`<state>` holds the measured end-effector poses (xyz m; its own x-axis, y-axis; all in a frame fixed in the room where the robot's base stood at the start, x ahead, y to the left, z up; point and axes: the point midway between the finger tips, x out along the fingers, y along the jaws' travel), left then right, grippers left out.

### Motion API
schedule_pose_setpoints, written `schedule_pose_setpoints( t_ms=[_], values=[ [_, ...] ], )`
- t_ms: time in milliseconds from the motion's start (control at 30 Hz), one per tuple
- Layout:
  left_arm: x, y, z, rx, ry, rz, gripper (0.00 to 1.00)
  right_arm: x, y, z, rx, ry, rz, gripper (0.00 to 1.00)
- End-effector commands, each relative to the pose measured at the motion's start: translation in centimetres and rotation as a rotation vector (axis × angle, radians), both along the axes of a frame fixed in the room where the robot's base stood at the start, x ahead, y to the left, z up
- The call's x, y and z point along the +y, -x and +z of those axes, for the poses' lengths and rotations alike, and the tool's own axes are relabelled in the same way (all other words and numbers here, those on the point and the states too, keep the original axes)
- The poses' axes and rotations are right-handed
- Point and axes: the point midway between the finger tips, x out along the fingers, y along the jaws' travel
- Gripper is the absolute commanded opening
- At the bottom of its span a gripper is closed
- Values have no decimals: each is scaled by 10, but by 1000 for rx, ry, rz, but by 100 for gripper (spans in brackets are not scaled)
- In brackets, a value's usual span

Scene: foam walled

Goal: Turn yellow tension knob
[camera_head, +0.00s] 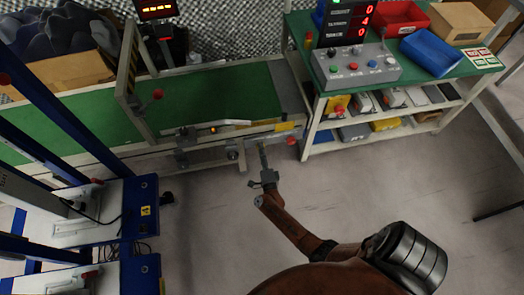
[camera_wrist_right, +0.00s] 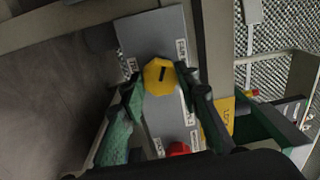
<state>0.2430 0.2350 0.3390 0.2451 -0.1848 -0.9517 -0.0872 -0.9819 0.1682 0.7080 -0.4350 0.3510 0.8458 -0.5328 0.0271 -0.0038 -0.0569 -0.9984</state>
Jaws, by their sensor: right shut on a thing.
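The yellow knob (camera_wrist_right: 158,76) has several flat sides and a dark line mark on its face. It sits on a grey panel (camera_wrist_right: 166,28) with small white labels. My right gripper (camera_wrist_right: 159,88) has one finger on each side of the knob and is shut on it. In the head view my right gripper (camera_head: 263,157) reaches up to the front edge of the conveyor frame. The knob cannot be made out there. My left gripper is not in view.
A red knob (camera_wrist_right: 178,149) sits lower on the same panel. The green conveyor (camera_head: 205,98) lies behind the panel. A shelf table with a control box (camera_head: 356,66) and bins stands to the right. Blue posts stand at the left. The floor (camera_head: 400,175) is clear.

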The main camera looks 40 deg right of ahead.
Motion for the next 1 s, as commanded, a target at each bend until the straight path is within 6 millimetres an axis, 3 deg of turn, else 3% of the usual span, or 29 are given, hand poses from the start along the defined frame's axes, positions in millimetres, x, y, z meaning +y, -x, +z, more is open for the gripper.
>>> schedule_pose_setpoints(
  t_ms=[567,600,800,1000],
  values=[
    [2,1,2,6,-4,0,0,1,-2,1,14,23,3,5],
    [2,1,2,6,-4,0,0,1,-2,1,14,23,3,32],
    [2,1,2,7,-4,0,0,0,-1,1,14,23,1,46],
    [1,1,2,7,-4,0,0,-1,0,0,14,23,-1,47]
  ],
)
